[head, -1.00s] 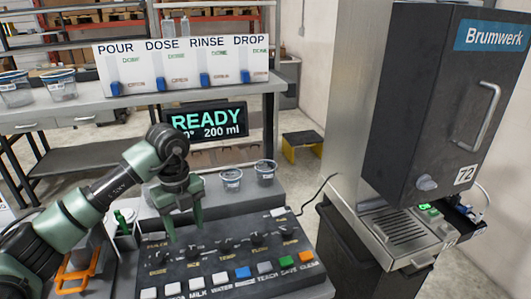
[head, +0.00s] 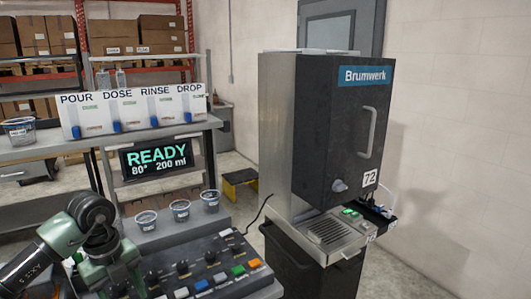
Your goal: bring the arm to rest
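My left arm comes in at the lower left of the head view. Its green gripper (head: 122,281) hangs beside the left end of the dark control panel (head: 236,250), near the bottom edge of the picture. The fingers are small and partly hidden, so I cannot tell whether they are open or shut. I see nothing held in it. The control panel carries dark knobs and coloured buttons. My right gripper is not in view.
Three clear cups (head: 180,211) stand behind the panel. A READY display (head: 156,158) and a POUR, DOSE, RINSE, DROP board (head: 135,110) are behind them. The Brumwerk machine (head: 340,130) stands right. Another cup (head: 20,131) sits on the left bench.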

